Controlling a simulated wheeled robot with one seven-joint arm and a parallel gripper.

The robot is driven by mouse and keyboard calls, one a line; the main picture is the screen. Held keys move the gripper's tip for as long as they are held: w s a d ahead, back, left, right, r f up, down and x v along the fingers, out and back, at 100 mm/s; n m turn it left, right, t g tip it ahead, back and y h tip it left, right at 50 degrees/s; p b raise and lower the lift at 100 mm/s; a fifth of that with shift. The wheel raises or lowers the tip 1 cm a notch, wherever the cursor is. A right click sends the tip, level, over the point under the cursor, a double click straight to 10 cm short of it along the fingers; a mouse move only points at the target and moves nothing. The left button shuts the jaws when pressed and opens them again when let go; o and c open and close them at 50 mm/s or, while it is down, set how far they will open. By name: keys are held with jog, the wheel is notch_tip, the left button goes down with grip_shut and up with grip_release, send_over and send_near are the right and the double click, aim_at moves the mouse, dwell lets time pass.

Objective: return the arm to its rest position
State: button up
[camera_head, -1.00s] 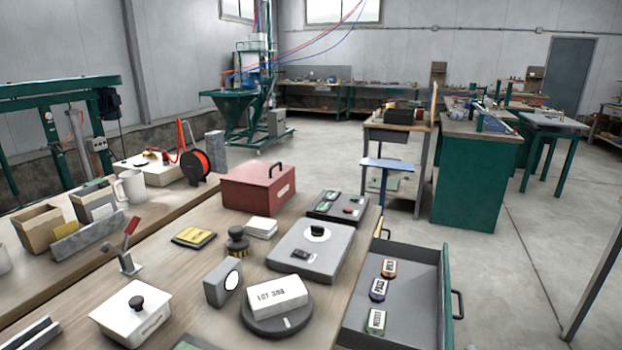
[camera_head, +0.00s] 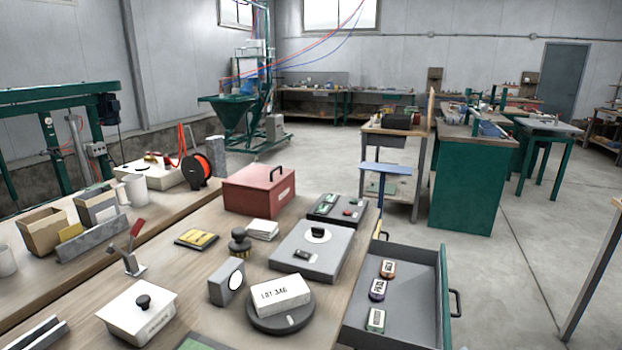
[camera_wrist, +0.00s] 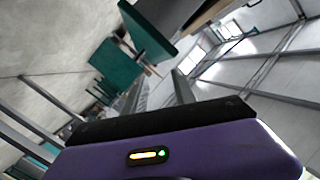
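My arm does not show in the head view. In the wrist view, the purple housing of my gripper (camera_wrist: 210,148), with a black front edge and a small lit indicator, fills the bottom. The wrist view is steeply tilted and shows pale floor, green furniture and bright windows beyond the housing.
A wooden workbench (camera_head: 205,265) holds a red box (camera_head: 255,192), a white block (camera_head: 281,295) on a dark round base (camera_head: 281,322), and a white lidded box (camera_head: 137,318). An open drawer (camera_head: 405,270) with three labelled pieces juts out right.

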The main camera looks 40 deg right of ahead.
jog(key=a+r+n+t+y, duration=0.25)
jog(key=a+n, duration=0.35)
jog(key=a, duration=0.6)
jog(key=a+r+n+t+y, duration=0.15)
jog(key=a+n+y, duration=0.3)
jog(key=a, duration=0.65)
jog(key=s+a+r+n+g+y, duration=0.1)
jog(key=s+a+n+y, duration=0.3)
jog(key=s+a, duration=0.4)
jog(key=a+n, duration=0.1)
jog(key=a, duration=0.3)
jog(key=shift+a+r+y, duration=0.3)
jog(key=shift+a+r, duration=0.05)
